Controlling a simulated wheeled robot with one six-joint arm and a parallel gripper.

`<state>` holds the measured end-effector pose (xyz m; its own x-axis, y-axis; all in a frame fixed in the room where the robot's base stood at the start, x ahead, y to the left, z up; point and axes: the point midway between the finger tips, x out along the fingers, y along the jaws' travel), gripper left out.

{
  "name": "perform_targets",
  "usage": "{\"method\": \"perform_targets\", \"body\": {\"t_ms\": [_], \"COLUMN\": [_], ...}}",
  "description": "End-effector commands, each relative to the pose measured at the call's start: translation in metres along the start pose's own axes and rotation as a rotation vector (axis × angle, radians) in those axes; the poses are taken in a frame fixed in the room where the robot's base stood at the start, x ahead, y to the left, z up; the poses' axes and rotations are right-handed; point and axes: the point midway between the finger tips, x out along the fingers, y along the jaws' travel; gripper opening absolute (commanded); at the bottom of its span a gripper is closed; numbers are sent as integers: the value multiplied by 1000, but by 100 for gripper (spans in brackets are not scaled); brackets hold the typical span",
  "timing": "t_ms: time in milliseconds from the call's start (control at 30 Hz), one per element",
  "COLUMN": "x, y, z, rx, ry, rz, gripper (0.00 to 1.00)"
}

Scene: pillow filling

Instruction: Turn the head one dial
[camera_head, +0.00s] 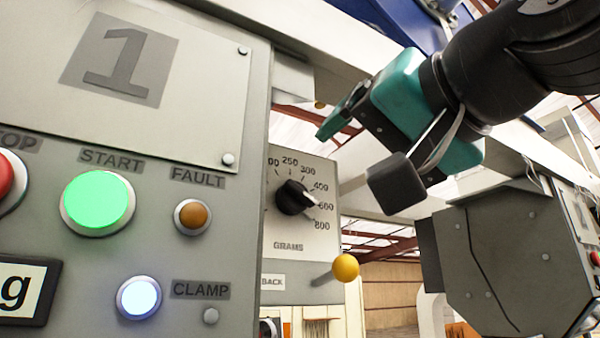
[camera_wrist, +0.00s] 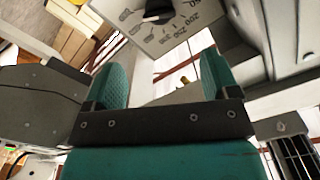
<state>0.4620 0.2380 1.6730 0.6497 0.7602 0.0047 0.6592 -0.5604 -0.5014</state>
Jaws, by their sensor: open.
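The dial (camera_head: 294,197) is a black knob on a grey plate marked in grams, on the side of the head 1 panel (camera_head: 180,60). Its white pointer mark is near 600. In the wrist view the dial (camera_wrist: 157,10) shows at the top edge, partly cut off, with its number scale around it. My gripper (camera_head: 335,118) is up and to the right of the dial in the head view, apart from it. In the wrist view my gripper (camera_wrist: 164,72) has its two teal fingers spread, with nothing between them.
A yellow ball lever (camera_head: 345,267) sticks out below the dial plate. The panel carries a lit green START button (camera_head: 98,203), an amber FAULT lamp (camera_head: 193,216) and a lit white lamp (camera_head: 139,298). Another grey machine box (camera_head: 515,260) stands at the right.

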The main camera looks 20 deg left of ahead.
Motion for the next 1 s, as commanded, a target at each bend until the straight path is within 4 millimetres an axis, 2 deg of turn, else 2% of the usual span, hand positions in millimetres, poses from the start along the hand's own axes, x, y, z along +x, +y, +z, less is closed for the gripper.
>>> {"method": "perform_targets", "body": {"t_ms": [33,300,500,700,1000], "x": [15,77,113,131,134], "y": [0,0,0,1,1], "z": [-2,-2,0,2,3], "rx": [-2,-2,-1,-1,-1], "ry": [-4,-6,-6,-4,-3], "rz": [8,5,3,2,1], "gripper": [81,81,81,81,81]}}
